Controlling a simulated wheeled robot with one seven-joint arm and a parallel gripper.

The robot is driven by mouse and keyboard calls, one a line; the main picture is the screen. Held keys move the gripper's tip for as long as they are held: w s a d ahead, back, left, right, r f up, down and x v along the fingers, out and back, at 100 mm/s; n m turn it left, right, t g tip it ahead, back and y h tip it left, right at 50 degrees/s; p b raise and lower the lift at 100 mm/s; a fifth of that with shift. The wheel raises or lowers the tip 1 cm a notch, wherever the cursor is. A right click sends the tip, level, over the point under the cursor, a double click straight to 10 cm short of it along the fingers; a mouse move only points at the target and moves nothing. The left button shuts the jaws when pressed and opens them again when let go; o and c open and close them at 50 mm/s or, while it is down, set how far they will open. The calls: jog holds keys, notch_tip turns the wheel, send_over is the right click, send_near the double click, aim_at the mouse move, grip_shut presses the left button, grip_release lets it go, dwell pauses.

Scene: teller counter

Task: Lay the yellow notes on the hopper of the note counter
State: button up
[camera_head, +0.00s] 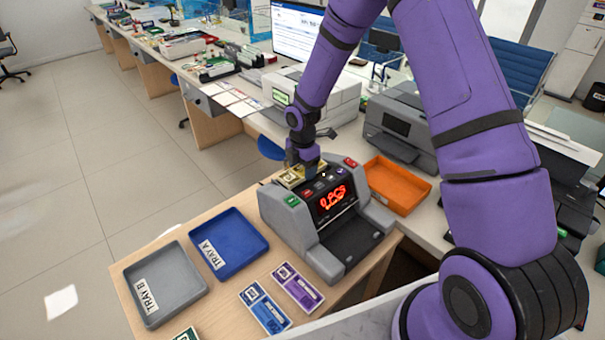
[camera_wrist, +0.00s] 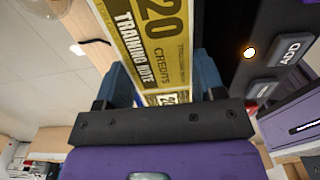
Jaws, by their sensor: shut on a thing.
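The yellow notes (camera_head: 291,179) are at the top of the note counter, at its back left, partly hidden by my gripper. In the wrist view the yellow notes (camera_wrist: 160,40) fill the space between my fingers and read "20 CREDITS TRAINING NOTE". My gripper (camera_head: 305,168) is shut on them, and its blue fingers also show in the wrist view (camera_wrist: 165,85). The grey note counter (camera_head: 283,215) stands on the wooden counter with a red lit display. Its dark top panel with an ADD button (camera_wrist: 290,50) is just right of the notes. Whether the notes touch the hopper is hidden.
Blue tray A (camera_head: 228,243) and grey tray B (camera_head: 164,285) lie left of the machine. Purple notes (camera_head: 298,288) and blue notes (camera_head: 265,307) lie in front of it. An orange tray (camera_head: 398,184) and a printer (camera_head: 400,128) stand to the right.

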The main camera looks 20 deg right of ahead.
jog(key=shift+f, duration=1.25)
jog(key=shift+f, duration=0.1)
jog(key=o, duration=0.9)
